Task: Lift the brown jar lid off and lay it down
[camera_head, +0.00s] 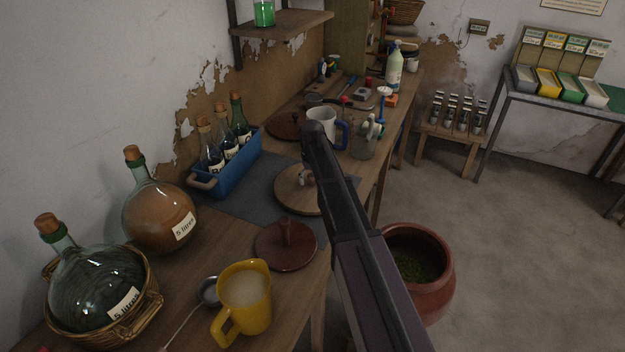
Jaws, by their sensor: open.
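A round, dark reddish-brown lid (274,251) with an upright knob lies flat at the table's right edge, behind the yellow jug. A similar brown disc (284,127) lies farther back, left of the white mug; I cannot tell whether it is a lid. A large reddish-brown jar (437,277) stands on the floor right of the table. Its mouth is uncovered and green stuff shows inside. My dark arm reaches from the bottom right up over the table, past the near lid's right side. My gripper does not show; the arm seems to hide it.
Two corked demijohns (158,217) (95,285) stand left. A blue bottle carrier (232,168), a round wooden board (290,194) with small items and a white mug (320,126) stand behind. A grey mat (256,193) has bare patches.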

